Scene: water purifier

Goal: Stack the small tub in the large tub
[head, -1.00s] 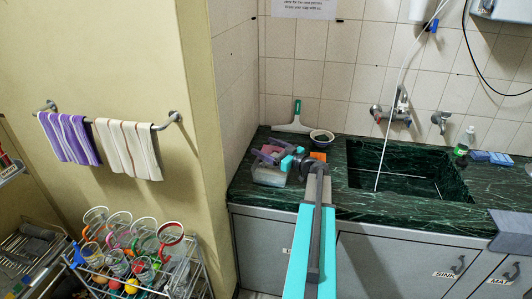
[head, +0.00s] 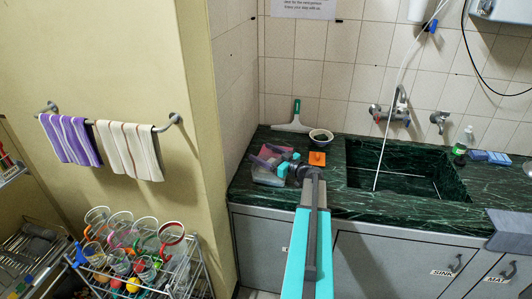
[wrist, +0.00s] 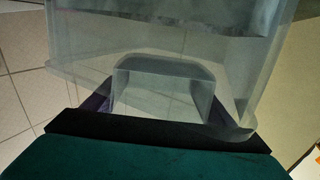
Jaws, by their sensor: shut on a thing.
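My gripper (head: 268,158) is at the left end of the green counter, its jaws shut on a clear tub. In the wrist view the clear tub (wrist: 195,48) fills the upper middle, and its rim and a handle-like lip are between my dark purple fingers (wrist: 160,100). I take it for the small tub. In the head view a clear tub wall (head: 267,178) shows just in front of the fingers, with a pinkish patch behind them. My gripper partly hides this spot, so I cannot tell the two tubs apart or whether they touch.
The sink (head: 400,170) is to the right. A rack of cups (head: 135,260) stands on the lower left.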

